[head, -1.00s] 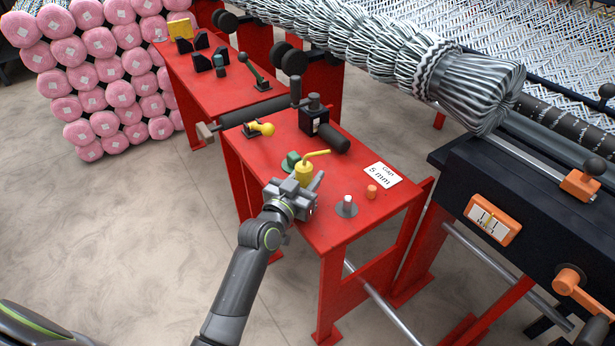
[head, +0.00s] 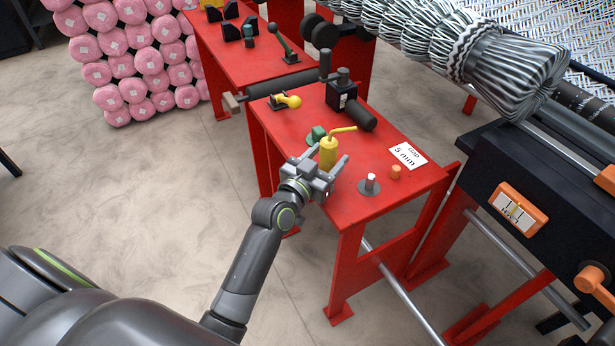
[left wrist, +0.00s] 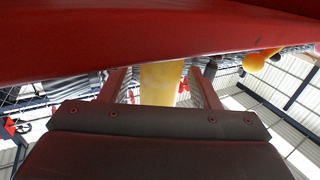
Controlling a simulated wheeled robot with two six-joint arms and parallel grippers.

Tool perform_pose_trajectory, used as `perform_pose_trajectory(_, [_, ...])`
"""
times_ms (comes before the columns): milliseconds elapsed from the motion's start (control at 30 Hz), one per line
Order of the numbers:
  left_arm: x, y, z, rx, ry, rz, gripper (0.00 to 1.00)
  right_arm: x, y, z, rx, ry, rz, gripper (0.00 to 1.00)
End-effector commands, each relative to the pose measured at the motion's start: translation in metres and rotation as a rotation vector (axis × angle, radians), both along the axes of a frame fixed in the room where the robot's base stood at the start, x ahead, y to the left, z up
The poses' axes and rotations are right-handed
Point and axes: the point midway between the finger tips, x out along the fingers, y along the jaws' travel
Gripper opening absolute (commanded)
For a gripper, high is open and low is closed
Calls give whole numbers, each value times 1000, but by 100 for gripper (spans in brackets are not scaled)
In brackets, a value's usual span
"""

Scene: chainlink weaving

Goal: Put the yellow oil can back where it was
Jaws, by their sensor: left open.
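The yellow oil can (head: 328,154) stands upright on the red table (head: 372,207), near its left edge, with its thin spout pointing right. My left gripper (head: 329,163) is open at the can, its fingers pointing toward the table's far side. In the left wrist view, the yellow can body (left wrist: 161,84) shows between the two fingers (left wrist: 160,88), with a gap on each side. The can's lower part is partly hidden by the gripper in the head view. My right gripper is not in view.
A green object (head: 317,135) stands close behind the can. A grey disc with a pin (head: 370,184), an orange piece (head: 396,172) and a "Gap 5 mm" card (head: 408,156) lie to the right. A black crank unit (head: 343,96) is farther back.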

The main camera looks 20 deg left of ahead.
Motion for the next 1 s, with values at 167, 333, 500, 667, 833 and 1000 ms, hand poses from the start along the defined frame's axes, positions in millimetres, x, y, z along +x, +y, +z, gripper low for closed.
perform_pose_trajectory(167, [-40, 8, -1, 0, 0, 2, 56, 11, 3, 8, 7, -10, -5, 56])
perform_pose_trajectory(333, [-71, 14, -1, 0, 0, 1, 56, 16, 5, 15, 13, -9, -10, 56])
perform_pose_trajectory(500, [-89, 17, -1, 1, -1, 1, 56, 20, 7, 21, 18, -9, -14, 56])
perform_pose_trajectory(667, [-95, 18, 0, 0, -1, 0, 56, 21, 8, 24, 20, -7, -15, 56])
perform_pose_trajectory(833, [-95, 18, 0, 1, -1, -1, 56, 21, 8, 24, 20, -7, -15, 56])
perform_pose_trajectory(1000, [-97, 21, -35, 6, 95, 2, 56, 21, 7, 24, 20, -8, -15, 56])
